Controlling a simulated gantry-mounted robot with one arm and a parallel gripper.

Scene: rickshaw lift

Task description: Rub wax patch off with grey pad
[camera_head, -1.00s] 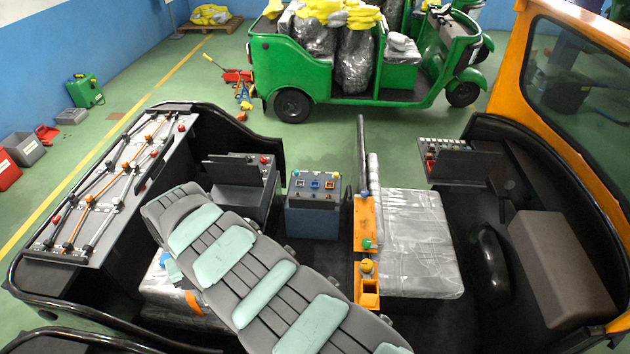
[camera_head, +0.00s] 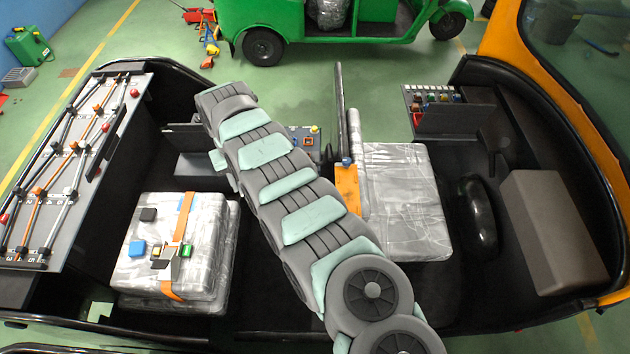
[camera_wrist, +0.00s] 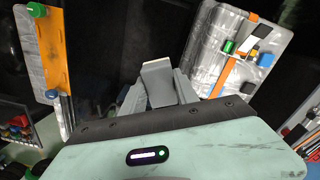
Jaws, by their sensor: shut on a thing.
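My gripper (camera_wrist: 160,92) is shut on a grey block-like pad (camera_wrist: 157,76) in the wrist view. The pad sticks out past the fingertips over a dark area and touches nothing that I can make out. In the head view my arm hides the fingers and the pad. I cannot pick out a wax patch in either view.
A plastic-wrapped seat (camera_head: 217,222) with an orange strap carries small blue, black and green blocks; it also shows in the wrist view (camera_wrist: 205,50). An orange panel (camera_head: 347,188) stands beside another wrapped seat (camera_head: 405,215). A rack of rods (camera_head: 75,150) is at left.

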